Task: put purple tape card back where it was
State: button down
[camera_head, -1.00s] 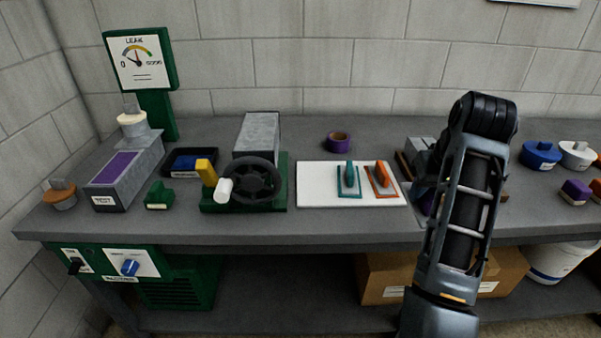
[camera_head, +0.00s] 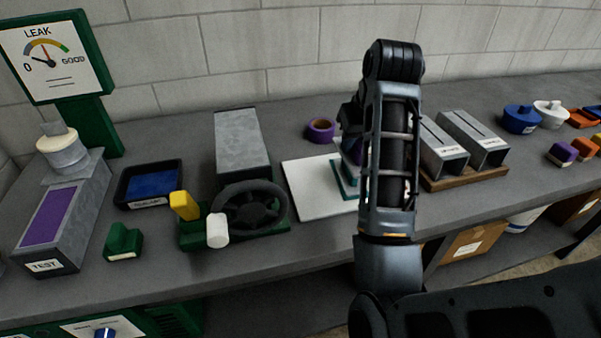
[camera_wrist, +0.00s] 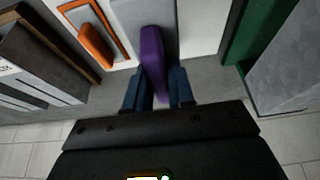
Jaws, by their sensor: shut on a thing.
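My gripper (camera_wrist: 158,86) is shut on the purple handle of the purple tape card (camera_wrist: 153,52). A grey plate shows under the handle, above or against the white board (camera_wrist: 200,22); I cannot tell if it touches. In the head view my forearm hides most of the gripper, and only a bit of purple (camera_head: 353,150) shows beside it. The white board (camera_head: 305,188) lies on the bench. The teal card (camera_head: 341,178) shows partly on it, left of my arm. The orange card (camera_wrist: 96,45) lies beside the held card in the wrist view and is hidden in the head view.
A purple tape roll (camera_head: 320,130) stands behind the board. A green machine with a black handwheel (camera_head: 252,207) is left of it. Grey duct pieces (camera_head: 472,140) on a wooden base stand right of my arm. Blue (camera_head: 520,119) and white (camera_head: 551,113) lidded pots are farther right.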

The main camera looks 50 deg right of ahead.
jog(key=shift+w+a+f+b, duration=0.4)
jog(key=shift+w+f, duration=0.2)
jog(key=shift+f, duration=0.1)
jog(key=w+a+f, duration=0.1)
jog(key=w, duration=0.1)
jog(key=w+a+f, duration=0.1)
jog(key=w+f, duration=0.1)
jog(key=w, duration=0.1)
jog(key=w+a+f+p, duration=0.1)
jog(key=w+f, duration=0.1)
jog(key=w, duration=0.1)
jog(key=shift+w+a+f, duration=0.15)
jog(key=shift+a, duration=0.25)
jog(key=shift+f+p, duration=0.35)
jog(key=shift+f, duration=1.7)
jog(key=shift+f, duration=0.15)
jog(key=c, duration=1)
grip_release()
jog(key=shift+o, duration=0.2)
jog(key=v, duration=1.2)
jog(key=shift+r+b, duration=0.25)
jog(key=shift+b, duration=0.1)
